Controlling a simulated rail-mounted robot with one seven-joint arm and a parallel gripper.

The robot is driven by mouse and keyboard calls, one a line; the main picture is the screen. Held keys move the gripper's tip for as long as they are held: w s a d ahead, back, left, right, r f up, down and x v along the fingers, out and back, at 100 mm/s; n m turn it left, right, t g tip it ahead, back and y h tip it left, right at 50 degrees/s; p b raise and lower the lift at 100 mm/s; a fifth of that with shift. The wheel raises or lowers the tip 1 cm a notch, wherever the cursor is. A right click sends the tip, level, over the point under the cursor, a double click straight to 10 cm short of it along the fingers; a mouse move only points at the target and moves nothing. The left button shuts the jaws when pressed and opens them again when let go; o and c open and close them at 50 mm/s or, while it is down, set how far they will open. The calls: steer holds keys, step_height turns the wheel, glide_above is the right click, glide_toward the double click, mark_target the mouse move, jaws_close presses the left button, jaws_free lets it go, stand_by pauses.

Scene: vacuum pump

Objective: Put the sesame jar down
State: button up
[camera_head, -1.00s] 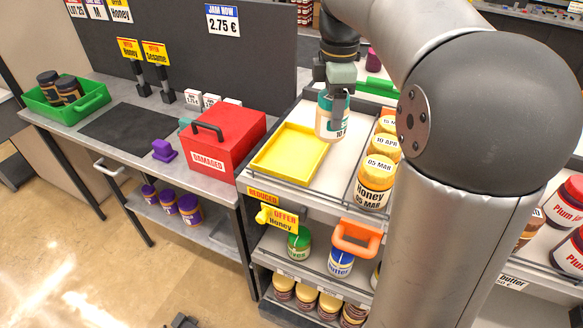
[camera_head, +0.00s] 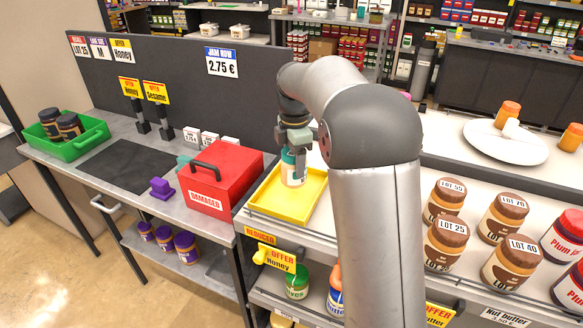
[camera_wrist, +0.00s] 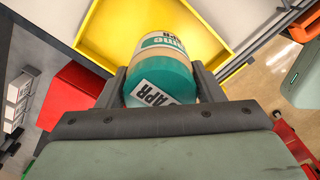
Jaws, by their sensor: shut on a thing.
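The sesame jar (camera_head: 292,168) has a teal lid and a pale label. In the wrist view the jar (camera_wrist: 165,62) sits between the two fingers, its lid towards me with a white date label ending in "APR". My gripper (camera_head: 300,148) is shut on it from above. The jar is over the yellow tray (camera_head: 312,190), upright in the head view. The tray also shows in the wrist view (camera_wrist: 95,38), around the jar's far end. I cannot tell whether the jar's base touches the tray floor.
The red "DAMAGED" box (camera_head: 225,170) stands just left of the tray. A green crate (camera_head: 92,135) with dark jars is at the far left. Several nut butter jars (camera_head: 445,243) stand on the right shelf. The dark mat (camera_head: 125,163) is bare.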

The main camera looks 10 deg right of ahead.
mark_target(292, 171)
steer(key=shift+w+a+f, duration=0.1)
steer(key=shift+w+f, duration=0.2)
steer(key=shift+f, duration=0.05)
steer(key=shift+w+a+f, duration=0.1)
steer(key=shift+w+f, duration=0.1)
steer(key=shift+f, duration=1.55)
steer(key=shift+f, duration=0.15)
steer(key=o, duration=1.2)
